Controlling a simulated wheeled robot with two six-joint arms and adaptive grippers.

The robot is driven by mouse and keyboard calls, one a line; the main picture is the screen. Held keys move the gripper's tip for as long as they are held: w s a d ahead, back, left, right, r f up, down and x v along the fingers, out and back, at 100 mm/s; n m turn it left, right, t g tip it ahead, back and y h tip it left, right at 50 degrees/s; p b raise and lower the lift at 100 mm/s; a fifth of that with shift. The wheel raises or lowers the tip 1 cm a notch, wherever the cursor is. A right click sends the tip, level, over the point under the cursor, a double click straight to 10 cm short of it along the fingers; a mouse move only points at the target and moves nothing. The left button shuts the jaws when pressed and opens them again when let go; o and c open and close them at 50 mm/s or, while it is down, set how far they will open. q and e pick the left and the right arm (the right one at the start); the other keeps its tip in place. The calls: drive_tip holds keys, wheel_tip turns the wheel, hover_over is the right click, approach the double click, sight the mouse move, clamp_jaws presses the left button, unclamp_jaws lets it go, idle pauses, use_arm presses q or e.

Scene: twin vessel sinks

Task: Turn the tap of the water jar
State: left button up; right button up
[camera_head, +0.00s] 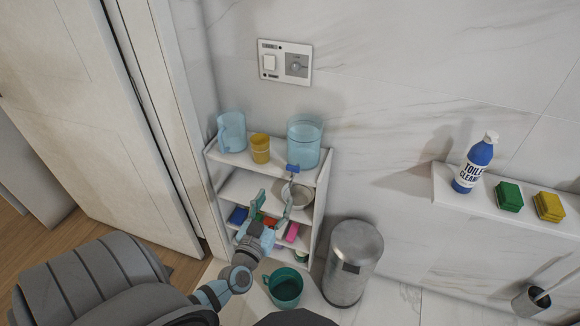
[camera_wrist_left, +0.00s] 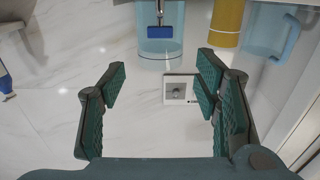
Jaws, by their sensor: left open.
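The water jar (camera_head: 304,146) is a clear light-blue cylinder on the top shelf, at the right end. Its tap (camera_head: 292,168) has a blue handle and sits low on the front, over the shelf edge. My left gripper (camera_head: 274,200) is open and empty, in front of the shelf, below and apart from the tap in the head view. In the left wrist view the jar (camera_wrist_left: 160,14) is at the top edge, partly cut off, with the blue tap handle (camera_wrist_left: 164,32) beyond the gap between the open fingers. My right gripper is not in view.
A yellow cup (camera_head: 260,149) and a clear blue pitcher (camera_head: 232,132) share the top shelf (camera_head: 245,160). A metal bowl (camera_head: 299,194) is below the tap. A steel bin (camera_head: 352,263) stands right of the shelf, and a teal container (camera_head: 285,287) is in front.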

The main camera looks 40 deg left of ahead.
sight(292, 168)
use_arm(q)
drive_tip(key=b+x, duration=0.4)
drive_tip(key=x, duration=0.9)
drive_tip(key=shift+w+a+f, duration=0.15)
drive_tip(key=shift+w+f, duration=0.05)
drive_tip(key=shift+w+r, duration=0.15)
drive_tip(key=shift+w, duration=0.15)
